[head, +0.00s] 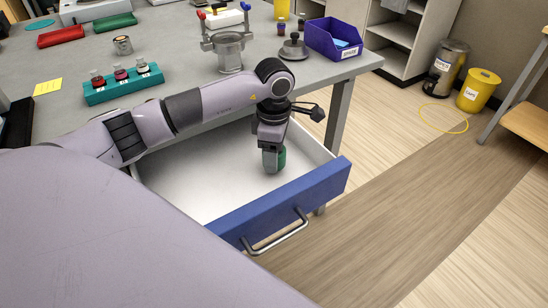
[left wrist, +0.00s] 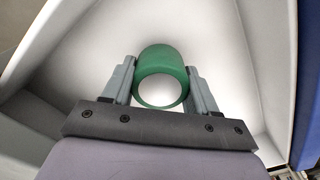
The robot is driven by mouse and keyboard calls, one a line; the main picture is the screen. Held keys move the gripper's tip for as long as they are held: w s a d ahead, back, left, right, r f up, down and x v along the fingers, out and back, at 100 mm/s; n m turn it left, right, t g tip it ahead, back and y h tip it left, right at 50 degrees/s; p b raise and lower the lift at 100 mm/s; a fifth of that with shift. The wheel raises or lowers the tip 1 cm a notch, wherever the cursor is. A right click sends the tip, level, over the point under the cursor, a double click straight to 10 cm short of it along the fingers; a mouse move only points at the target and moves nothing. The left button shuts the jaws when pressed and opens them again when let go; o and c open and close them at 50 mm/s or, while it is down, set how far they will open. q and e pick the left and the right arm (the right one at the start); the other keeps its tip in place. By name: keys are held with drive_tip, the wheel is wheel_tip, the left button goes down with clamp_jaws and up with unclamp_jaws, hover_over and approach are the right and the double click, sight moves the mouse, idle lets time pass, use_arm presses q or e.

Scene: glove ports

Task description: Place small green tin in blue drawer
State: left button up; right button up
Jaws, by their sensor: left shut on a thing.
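The blue drawer (head: 310,200) is pulled out below the bench, with a blue front, a metal handle and a white inside. My left gripper (head: 271,165) reaches down into it near the front right corner. It is shut on the small green tin (head: 282,159), mostly hidden behind the fingers in the head view. In the left wrist view the green tin (left wrist: 162,62) sits between the two fingers (left wrist: 161,85), with its pale round end showing. The white drawer floor lies behind it; I cannot tell whether the tin touches it. My right gripper is not in view.
On the bench stand a teal rack (head: 124,83) with several small bottles, a metal pot in a stand (head: 229,52) and a purple-blue bin (head: 333,38). The drawer's left part (head: 185,180) is bare. Yellow and metal bins (head: 480,90) stand on the floor to the right.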

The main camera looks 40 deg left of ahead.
use_arm(q)
wheel_tip(320, 180, down, 2)
drive_tip(key=shift+f, duration=0.2)
drive_tip(key=o, duration=1.2)
drive_tip(key=shift+r, duration=0.1)
drive_tip(key=shift+c, duration=0.2)
drive_tip(key=shift+r, duration=0.1)
